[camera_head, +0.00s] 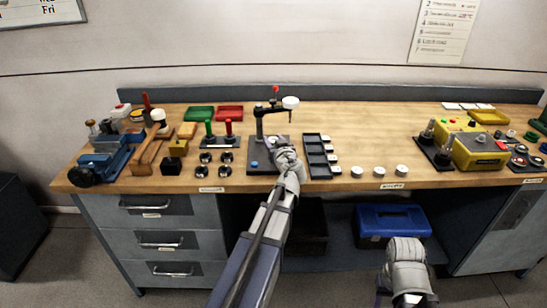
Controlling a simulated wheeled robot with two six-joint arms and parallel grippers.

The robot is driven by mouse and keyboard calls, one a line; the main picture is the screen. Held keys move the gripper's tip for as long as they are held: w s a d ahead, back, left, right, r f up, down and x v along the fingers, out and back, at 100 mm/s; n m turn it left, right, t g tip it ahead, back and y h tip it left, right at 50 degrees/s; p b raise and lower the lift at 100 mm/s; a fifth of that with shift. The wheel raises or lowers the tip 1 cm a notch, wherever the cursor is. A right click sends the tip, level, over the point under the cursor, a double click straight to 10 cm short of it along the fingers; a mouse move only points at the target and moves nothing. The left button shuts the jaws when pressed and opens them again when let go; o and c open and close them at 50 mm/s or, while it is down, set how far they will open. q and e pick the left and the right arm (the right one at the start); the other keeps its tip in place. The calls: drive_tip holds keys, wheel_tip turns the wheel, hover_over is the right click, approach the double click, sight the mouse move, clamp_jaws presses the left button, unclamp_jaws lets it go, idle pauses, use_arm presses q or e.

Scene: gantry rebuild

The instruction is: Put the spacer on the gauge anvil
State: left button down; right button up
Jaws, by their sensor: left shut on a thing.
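The gauge stand (259,125) rises from a dark base plate (256,171) near the middle of the bench, with a round white dial (290,102) at its top right. My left gripper (280,147) is over the right part of this base, below the dial. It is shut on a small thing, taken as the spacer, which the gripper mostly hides. The anvil is also hidden, so I cannot tell whether the spacer touches it. My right gripper (405,245) is low in front of the bench, away from the gauge; its jaws cannot be made out.
A dark compartment tray (316,158) stands close to the right of my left gripper. Several white discs (357,171) lie along the front edge. Silver rings (205,157) and red and green handled tools (228,128) stand left of the gauge. The bench's centre right is clear.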

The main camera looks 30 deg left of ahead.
use_arm(q)
drive_tip(key=shift+f, duration=0.1)
wheel_tip(320, 180, down, 4)
drive_tip(key=b, duration=0.3)
drive_tip(key=shift+r, duration=0.25)
drive_tip(key=shift+b, duration=0.3)
